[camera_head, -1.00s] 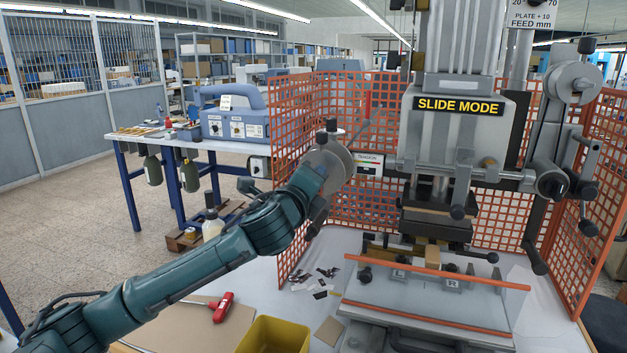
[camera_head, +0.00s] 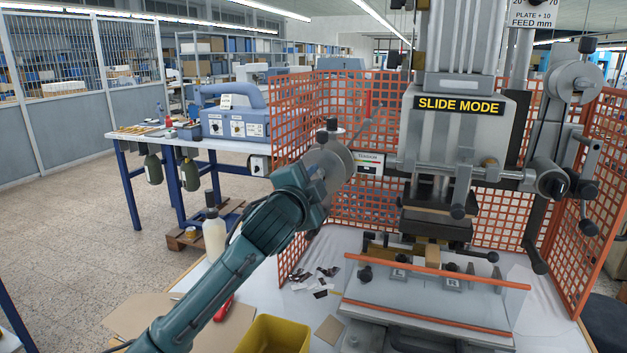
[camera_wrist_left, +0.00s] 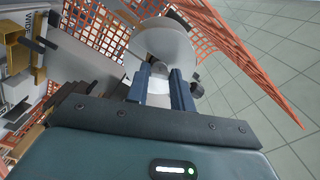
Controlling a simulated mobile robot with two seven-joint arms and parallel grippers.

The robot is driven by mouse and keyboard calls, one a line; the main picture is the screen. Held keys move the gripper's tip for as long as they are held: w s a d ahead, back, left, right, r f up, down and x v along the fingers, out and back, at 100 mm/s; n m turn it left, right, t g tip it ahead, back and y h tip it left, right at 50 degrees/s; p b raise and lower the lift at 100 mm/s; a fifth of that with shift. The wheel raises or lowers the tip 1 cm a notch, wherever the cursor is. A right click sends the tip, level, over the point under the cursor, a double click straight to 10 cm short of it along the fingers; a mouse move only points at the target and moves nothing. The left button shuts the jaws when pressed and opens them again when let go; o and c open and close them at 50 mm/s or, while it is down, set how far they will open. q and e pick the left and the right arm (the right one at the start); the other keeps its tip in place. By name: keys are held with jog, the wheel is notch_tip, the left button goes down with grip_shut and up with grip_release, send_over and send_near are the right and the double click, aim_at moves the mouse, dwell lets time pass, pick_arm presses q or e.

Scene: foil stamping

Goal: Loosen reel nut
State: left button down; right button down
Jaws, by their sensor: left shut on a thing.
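My left gripper (camera_head: 318,187) is at the near face of the grey reel (camera_head: 330,158) on the left side of the press. In the left wrist view the two dark blue fingers of my left gripper (camera_wrist_left: 161,90) reach to the middle of the round grey reel (camera_wrist_left: 160,45). They are shut on a pale part between them, which looks like the reel nut (camera_wrist_left: 159,84). The nut is mostly covered by the fingers, and the gripper hides it in the head view. I cannot tell how loose it is. My right gripper is not in view.
Orange mesh guards (camera_head: 349,210) stand behind and beside the press (camera_head: 455,130). A yellow bin (camera_head: 272,335) and foil scraps (camera_head: 318,279) lie on the bench below the arm. A red-handled tool (camera_head: 224,308) is partly behind my forearm. A white bottle (camera_head: 214,235) shows left of the arm.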

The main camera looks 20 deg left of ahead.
pick_arm(q)
jog(key=n, duration=0.3)
jog(key=shift+n, duration=2.1)
jog(key=c, duration=1.2)
grip_release()
